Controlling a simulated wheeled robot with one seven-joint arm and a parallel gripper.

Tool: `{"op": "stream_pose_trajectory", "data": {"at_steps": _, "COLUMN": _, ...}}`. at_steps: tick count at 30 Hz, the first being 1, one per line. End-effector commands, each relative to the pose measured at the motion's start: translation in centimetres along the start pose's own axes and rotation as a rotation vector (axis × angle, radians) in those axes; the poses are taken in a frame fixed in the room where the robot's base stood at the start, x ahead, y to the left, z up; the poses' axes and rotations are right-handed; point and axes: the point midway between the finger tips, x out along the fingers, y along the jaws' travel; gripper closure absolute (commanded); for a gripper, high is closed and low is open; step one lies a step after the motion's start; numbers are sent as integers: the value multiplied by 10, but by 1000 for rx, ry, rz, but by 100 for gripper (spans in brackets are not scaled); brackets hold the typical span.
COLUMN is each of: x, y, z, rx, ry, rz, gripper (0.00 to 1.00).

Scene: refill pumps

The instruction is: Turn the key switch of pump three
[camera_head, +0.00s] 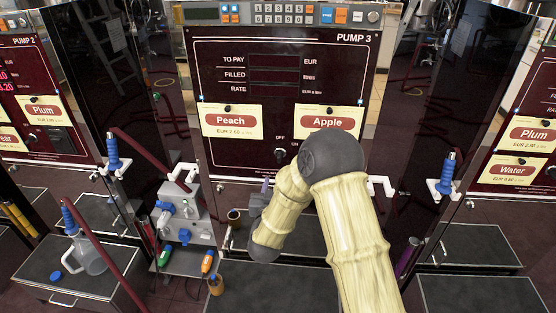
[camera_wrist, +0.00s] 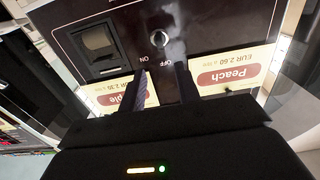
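The key switch (camera_head: 281,154) of pump three is a small round metal knob on the dark red panel (camera_head: 220,70), below the Peach (camera_head: 231,121) and Apple (camera_head: 327,122) cards, with OFF and ON marked by it. In the upside-down wrist view, the switch (camera_wrist: 160,39) lies just beyond my fingertips. My gripper (camera_wrist: 163,69) is open and empty, its two dark fingers apart, pointing toward the switch without visibly touching it. In the head view my gripper (camera_head: 265,186) is below and slightly left of the switch, partly hidden by my arm. The key's exact angle is too small to tell.
A printer-like slot (camera_wrist: 98,42) is beside the switch in the wrist view. Blue-handled nozzles hang left (camera_head: 113,152) and right (camera_head: 446,175). A grey valve block (camera_head: 182,215) stands left of my gripper. Pumps with other cards flank both sides.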

Motion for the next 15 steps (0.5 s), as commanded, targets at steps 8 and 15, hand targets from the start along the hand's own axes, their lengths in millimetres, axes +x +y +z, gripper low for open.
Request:
{"op": "stream_pose_trajectory", "data": {"at_steps": 8, "x": 50, "y": 1, "z": -1, "rx": 1, "ry": 1, "rz": 3, "gripper": 67}}
{"op": "stream_pose_trajectory", "data": {"at_steps": 15, "x": 90, "y": 1, "z": 0, "rx": 1, "ry": 0, "rz": 2, "gripper": 67}}
